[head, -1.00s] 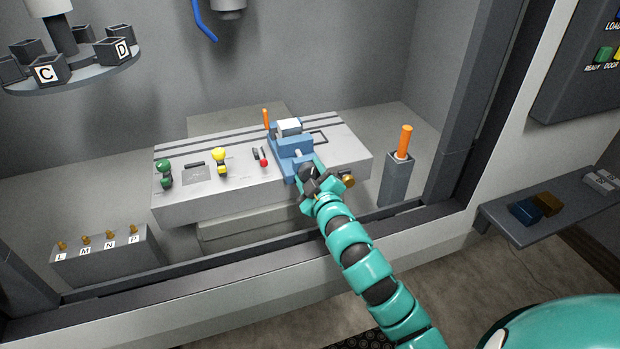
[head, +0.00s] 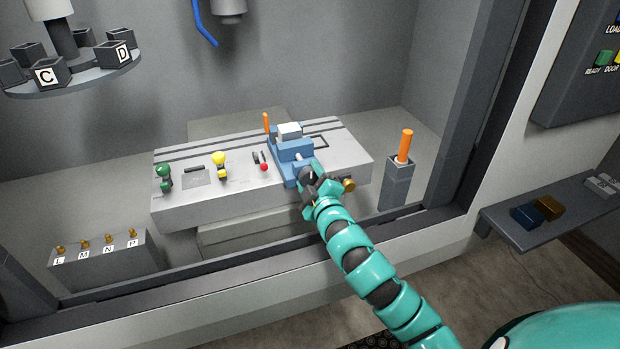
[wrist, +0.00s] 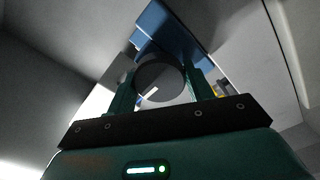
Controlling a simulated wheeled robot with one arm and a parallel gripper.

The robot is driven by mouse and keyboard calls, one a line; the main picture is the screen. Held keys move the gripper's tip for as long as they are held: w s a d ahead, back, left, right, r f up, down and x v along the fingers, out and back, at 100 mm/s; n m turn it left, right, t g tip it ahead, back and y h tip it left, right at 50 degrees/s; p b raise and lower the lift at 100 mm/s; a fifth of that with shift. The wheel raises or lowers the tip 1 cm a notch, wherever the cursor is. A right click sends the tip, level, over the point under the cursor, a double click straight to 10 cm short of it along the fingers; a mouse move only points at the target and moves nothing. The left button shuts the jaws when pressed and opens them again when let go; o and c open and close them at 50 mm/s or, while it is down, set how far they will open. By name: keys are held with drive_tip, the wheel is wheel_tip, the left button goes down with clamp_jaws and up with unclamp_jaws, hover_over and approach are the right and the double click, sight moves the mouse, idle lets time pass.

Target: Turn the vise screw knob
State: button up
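The blue vise (head: 292,150) stands on the right part of the grey machine table, with a whitish block (head: 289,131) in its jaws. The vise screw knob (wrist: 160,78) is a dark round disc with a short white mark, which sits tilted at its lower left in the wrist view. My gripper (head: 313,182) is at the front end of the vise. In the wrist view its two teal fingers (wrist: 160,88) stand on either side of the knob and appear to press against its rim. In the head view my gripper mostly hides the knob.
A green knob (head: 164,176), a yellow knob (head: 219,160) and a red-tipped lever (head: 263,166) stand left of the vise. A brass knob (head: 348,185) is close to my gripper's right. An orange handle (head: 405,145) stands in a grey holder (head: 397,185) further right.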

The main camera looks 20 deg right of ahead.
drive_tip(key=o, duration=0.3)
drive_tip(key=shift+o, duration=0.2)
drive_tip(key=shift+s+d+f, duration=0.1)
drive_tip(key=shift+s, duration=0.55)
drive_tip(key=s+p, duration=0.3)
drive_tip(key=s, duration=0.2)
drive_tip(key=s+p, duration=0.3)
drive_tip(key=s, duration=0.2)
drive_tip(key=s+p, duration=0.4)
drive_tip(key=s, duration=0.1)
drive_tip(key=shift+d+r, duration=0.2)
drive_tip(key=shift+d, duration=0.05)
drive_tip(key=shift+s+f, duration=0.15)
drive_tip(key=shift+s, duration=0.45)
